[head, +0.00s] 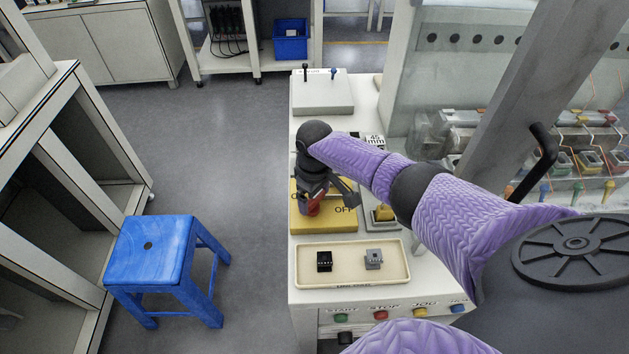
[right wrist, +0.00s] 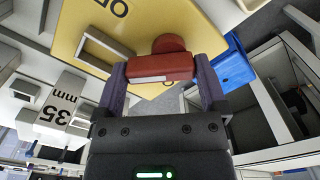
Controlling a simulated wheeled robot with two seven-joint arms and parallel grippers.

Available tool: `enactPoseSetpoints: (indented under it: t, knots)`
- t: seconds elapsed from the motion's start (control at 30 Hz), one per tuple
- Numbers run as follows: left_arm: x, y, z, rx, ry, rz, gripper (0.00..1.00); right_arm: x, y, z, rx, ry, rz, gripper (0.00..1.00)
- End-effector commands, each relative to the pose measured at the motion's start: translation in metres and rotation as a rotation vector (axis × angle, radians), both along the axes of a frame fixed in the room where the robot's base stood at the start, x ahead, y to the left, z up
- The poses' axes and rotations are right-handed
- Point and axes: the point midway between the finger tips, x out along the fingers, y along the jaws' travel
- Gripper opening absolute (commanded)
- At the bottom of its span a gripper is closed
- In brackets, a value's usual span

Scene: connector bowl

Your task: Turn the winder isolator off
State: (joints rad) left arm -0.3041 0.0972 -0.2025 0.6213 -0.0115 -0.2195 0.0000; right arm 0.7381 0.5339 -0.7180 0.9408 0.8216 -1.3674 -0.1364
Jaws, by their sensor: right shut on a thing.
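The winder isolator is a yellow plate (head: 335,224) on the white bench, with a red handle (head: 312,207) at its left part. The word OFF shows to the right of the handle; another label at the left is mostly hidden by my gripper. My right gripper (head: 314,196) is over the plate and shut on the red handle. In the right wrist view, the red handle (right wrist: 160,67) lies crosswise between the two fingers (right wrist: 160,80), with the yellow plate (right wrist: 205,30) behind it. My left gripper is not in view.
A cream tray (head: 335,281) with a black and a grey connector stands in front of the plate. A grey box (head: 322,95) with small levers is behind. A clear guarded machine stands at right. A blue stool (head: 150,250) is on the floor at left. Coloured buttons line the bench front.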

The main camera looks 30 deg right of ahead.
Motion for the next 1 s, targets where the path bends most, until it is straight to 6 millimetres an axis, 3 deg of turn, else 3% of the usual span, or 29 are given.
enactPoseSetpoints:
  t: [0.4,1.0]
  knots:
    - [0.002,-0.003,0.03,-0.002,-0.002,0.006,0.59,-0.004,0.001,0.002,0.002,0.002,-0.39,0.32]
    - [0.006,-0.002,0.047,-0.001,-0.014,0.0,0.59,-0.006,0.001,0.001,0.0,0.0,-0.796,0.32]
